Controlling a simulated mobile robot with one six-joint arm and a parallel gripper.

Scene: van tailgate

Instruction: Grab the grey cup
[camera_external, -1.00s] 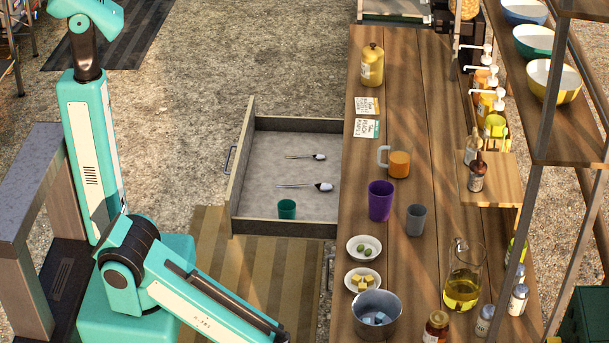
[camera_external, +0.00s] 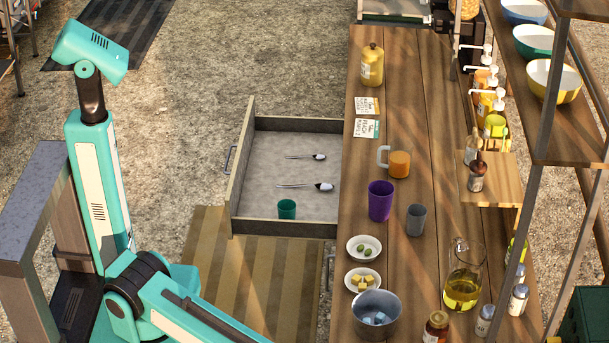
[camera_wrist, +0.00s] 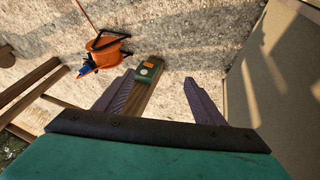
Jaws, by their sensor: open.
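The grey cup (camera_external: 416,219) stands upright on the wooden counter, just right of the taller purple cup (camera_external: 380,201). It is not in the wrist view. In the wrist view, my gripper (camera_wrist: 160,88) is open, with its two jaws apart and nothing held between them. That view shows gravelly ground beyond the jaws. In the external view, my arm runs out of the bottom edge at the left of the counter, so my gripper is hidden there, apart from the cup.
An open drawer (camera_external: 285,125) juts left from the counter, holding two spoons and a green cup (camera_external: 287,209). An orange mug (camera_external: 397,163), a metal bowl (camera_external: 377,312), two small dishes and a glass jug (camera_external: 462,280) surround the cups. An orange bucket (camera_wrist: 106,48) shows in the wrist view.

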